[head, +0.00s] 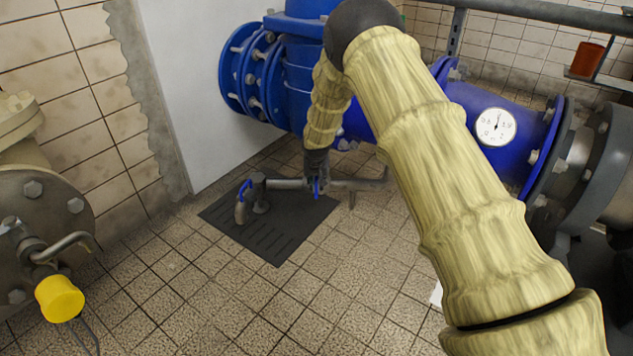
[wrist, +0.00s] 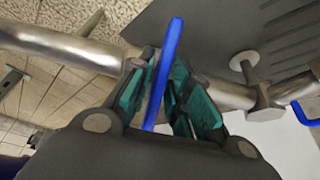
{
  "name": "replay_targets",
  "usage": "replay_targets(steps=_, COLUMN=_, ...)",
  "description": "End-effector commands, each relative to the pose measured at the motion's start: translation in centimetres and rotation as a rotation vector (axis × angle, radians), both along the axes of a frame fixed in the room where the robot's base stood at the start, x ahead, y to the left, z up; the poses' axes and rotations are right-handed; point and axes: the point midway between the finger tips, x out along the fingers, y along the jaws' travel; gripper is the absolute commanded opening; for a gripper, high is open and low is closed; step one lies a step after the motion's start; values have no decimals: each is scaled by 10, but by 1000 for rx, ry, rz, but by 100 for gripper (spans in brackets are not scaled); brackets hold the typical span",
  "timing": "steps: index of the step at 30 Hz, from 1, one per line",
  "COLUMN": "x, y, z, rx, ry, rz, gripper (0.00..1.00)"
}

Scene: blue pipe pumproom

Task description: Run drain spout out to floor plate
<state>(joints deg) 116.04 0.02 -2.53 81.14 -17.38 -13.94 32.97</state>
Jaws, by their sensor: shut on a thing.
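My gripper (head: 316,172) reaches down beside the blue pipework. In the wrist view my gripper (wrist: 163,92) has its teal pads shut on an upright blue handle (wrist: 170,52). The blue handle (head: 317,188) stands on a grey metal drain spout pipe (head: 285,184), which also shows in the wrist view (wrist: 75,48). The spout runs roughly level, with a downturned end (head: 240,213) at the left. That end is above the dark slotted floor plate (head: 278,246). The plate also shows in the wrist view (wrist: 220,22). My arm hides part of the pipework.
A second blue handle (head: 243,189) sits near the spout's left end. A large blue pipe with a white gauge (head: 495,127) stands behind and right. A flange with a yellow cap (head: 60,298) is at the left. Tiled floor (head: 240,305) is open in front.

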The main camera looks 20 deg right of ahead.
Motion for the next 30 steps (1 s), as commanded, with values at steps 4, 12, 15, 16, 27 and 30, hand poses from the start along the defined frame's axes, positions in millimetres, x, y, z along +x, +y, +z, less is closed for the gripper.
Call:
replay_targets(steps=4, x=0, y=0, z=2, rx=-13, ry=4, rz=12, gripper=0)
replay_targets(steps=12, x=0, y=1, z=5, rx=-85, ry=28, rz=88, gripper=0)
replay_targets(steps=15, x=-1, y=2, z=5, rx=-129, ry=43, rz=135, gripper=0)
replay_targets(steps=16, x=-1, y=2, z=6, rx=-144, ry=47, rz=149, gripper=0)
replay_targets(steps=27, x=-1, y=3, z=4, rx=-353, ry=114, rz=369, gripper=0)
replay_targets(steps=30, x=-1, y=4, z=3, rx=-418, ry=134, rz=437, gripper=0)
